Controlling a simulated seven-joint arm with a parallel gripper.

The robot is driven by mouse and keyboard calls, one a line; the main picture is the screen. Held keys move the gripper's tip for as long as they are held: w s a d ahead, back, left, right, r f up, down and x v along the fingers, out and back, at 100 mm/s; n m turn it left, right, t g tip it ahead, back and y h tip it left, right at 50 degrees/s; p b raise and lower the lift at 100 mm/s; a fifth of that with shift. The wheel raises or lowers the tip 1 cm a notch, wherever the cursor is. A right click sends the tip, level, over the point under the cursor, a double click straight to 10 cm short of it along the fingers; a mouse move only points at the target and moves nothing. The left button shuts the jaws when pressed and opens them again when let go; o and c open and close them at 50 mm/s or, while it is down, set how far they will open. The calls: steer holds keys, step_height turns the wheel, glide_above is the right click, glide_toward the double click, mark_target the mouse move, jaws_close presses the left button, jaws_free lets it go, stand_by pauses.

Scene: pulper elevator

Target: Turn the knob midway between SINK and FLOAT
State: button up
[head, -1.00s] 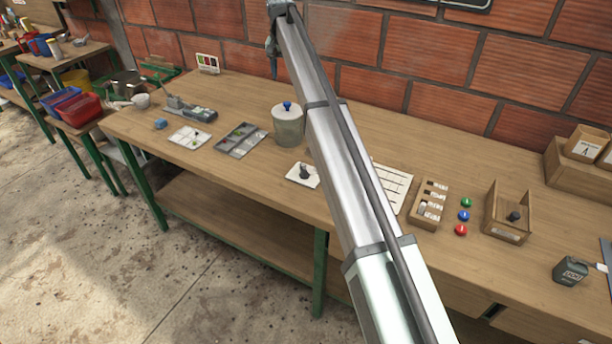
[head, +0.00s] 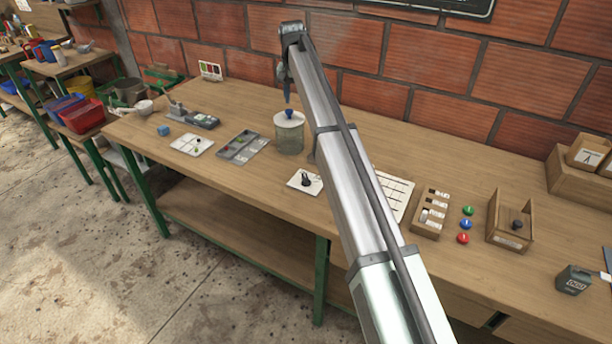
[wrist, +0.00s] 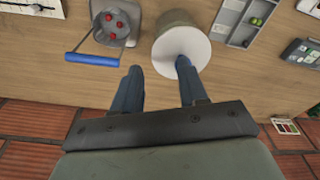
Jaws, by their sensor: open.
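A white plate with a small dark knob (head: 305,181) lies near the bench's front edge. In the head view my gripper (head: 287,92) hangs just behind and above the lidded canister, away from the plate.
The canister (head: 289,136) has a blue lid knob, close by my right finger in the wrist view. A grey pail (wrist: 116,24) with red balls and a blue handle lies left of it. A compartment tray (head: 242,146) is nearby. My arm hides part of the bench.

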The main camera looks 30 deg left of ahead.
steer(key=s+d+f, duration=0.4)
steer(key=s+d, duration=0.2)
steer(key=n+g, duration=0.1)
steer(key=n, duration=0.5)
glide_above(306, 178)
steer(key=shift+f, duration=1.35)
step_height(306, 178, down, 13)
steer(key=shift+f, duration=0.15)
jaws_close()
